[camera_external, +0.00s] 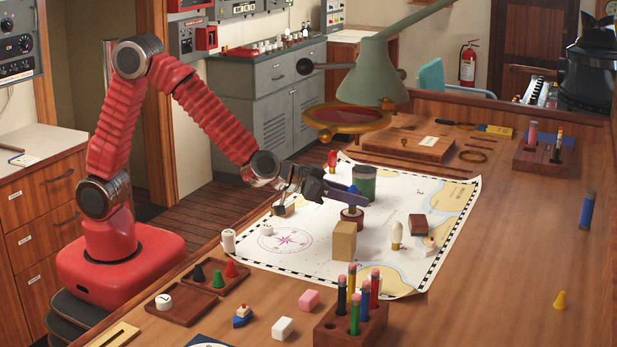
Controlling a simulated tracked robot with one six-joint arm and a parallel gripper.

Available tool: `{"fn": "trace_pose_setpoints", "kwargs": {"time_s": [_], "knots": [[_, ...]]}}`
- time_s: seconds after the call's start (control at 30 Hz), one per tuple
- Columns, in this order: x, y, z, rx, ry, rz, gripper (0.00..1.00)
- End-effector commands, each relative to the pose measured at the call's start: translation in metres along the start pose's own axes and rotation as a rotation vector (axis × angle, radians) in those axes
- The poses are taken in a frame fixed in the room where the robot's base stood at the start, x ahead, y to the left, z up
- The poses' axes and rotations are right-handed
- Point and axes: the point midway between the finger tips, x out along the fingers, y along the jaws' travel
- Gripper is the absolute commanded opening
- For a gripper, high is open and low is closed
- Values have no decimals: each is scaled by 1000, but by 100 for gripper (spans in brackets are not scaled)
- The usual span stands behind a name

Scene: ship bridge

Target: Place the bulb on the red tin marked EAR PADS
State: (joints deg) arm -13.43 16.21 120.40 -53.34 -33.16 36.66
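A small white bulb-shaped piece with a tan lower part (397,236) stands upright on the chart, right of a tan block; I take it for the bulb. A short dark red tin (351,220) stands behind the tan block; its marking cannot be read. My gripper (325,194) is low over the chart, left of the tin, with one dark finger reaching toward the tin's top. A small blue piece shows there, and whether it touches the finger cannot be told. The gripper's opening is unclear from this side. The bulb-shaped piece is apart from my gripper.
A tan block (343,241) and a green tin (363,183) stand close to the red tin. A lamp with a magnifier ring (346,117) hangs above. A pencil holder (350,325) stands in front. The desk's right side is mostly clear.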

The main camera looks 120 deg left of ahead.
Motion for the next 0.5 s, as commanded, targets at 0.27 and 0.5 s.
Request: {"fn": "trace_pose_setpoints", "kwargs": {"time_s": [0.27, 0.5], "knots": [[0, 0, 0, 0, 0, 0, 40], [-4, 0, -2, -2, 1, 0, 40]]}}
